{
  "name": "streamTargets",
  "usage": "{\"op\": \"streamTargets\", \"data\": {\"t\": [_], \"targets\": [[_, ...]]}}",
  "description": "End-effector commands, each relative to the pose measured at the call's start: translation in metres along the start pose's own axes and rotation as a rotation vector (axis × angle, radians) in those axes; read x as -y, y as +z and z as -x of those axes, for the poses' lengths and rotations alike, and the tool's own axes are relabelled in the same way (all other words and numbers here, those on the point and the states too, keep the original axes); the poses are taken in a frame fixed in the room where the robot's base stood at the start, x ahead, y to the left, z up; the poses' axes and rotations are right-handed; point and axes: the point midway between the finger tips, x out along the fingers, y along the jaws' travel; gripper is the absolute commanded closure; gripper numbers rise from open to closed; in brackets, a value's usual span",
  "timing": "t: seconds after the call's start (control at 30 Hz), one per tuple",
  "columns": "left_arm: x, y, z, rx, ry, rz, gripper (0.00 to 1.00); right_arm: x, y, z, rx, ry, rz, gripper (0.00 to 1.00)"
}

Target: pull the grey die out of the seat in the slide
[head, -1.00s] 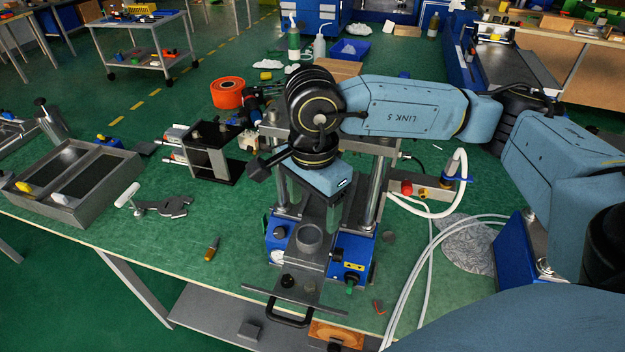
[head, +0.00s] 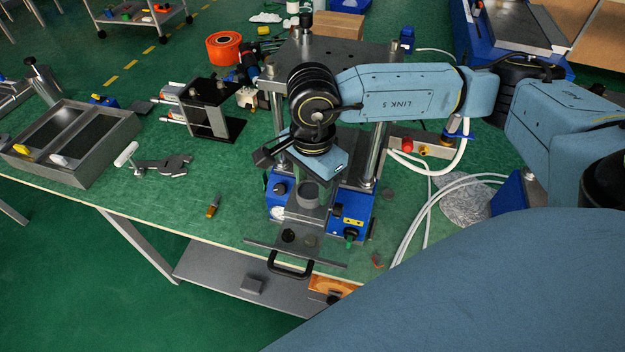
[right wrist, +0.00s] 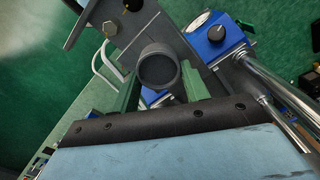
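The grey die (head: 307,194), a round hollow cup, stands upright at the slide (head: 300,249) at the front of the press. It also shows in the right wrist view (right wrist: 158,70); its seat is largely hidden. My right gripper (right wrist: 159,80) is over the slide, with a green finger on each side of the die. The fingers look apart from it, with no clear grip. In the head view my right gripper (head: 310,188) is just behind and above the die, its fingers mostly hidden by its body. My left gripper is not in view.
Press posts (head: 374,150) and the top plate (head: 340,55) stand close behind my arm. Blue blocks (head: 351,209) flank the slide. White hoses (head: 440,190) run at right.

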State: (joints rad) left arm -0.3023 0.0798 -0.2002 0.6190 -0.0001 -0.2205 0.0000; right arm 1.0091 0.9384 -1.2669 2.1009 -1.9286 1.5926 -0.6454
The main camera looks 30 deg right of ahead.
Motion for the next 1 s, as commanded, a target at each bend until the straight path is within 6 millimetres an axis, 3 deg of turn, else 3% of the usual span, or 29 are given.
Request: {"op": "streamTargets", "data": {"t": [0.03, 0.23, 0.27, 0.43, 1.0], "targets": [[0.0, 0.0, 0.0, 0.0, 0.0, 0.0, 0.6, 0.0, 0.0, 0.0, 0.0, 0.0, 0.0, 0.62], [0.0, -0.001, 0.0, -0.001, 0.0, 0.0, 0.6, 0.0, 0.0, 0.0, 0.0, 0.0, 0.0, 0.88], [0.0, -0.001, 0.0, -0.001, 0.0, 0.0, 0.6, 0.0, 0.0, 0.001, 0.0, -0.001, 0.0, 0.56], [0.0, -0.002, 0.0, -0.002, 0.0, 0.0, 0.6, 0.0, 0.0, 0.001, 0.0, -0.001, 0.0, 0.77], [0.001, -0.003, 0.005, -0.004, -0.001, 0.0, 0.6, 0.0, 0.0, 0.015, 0.0, -0.001, 0.0, 0.77]]}}
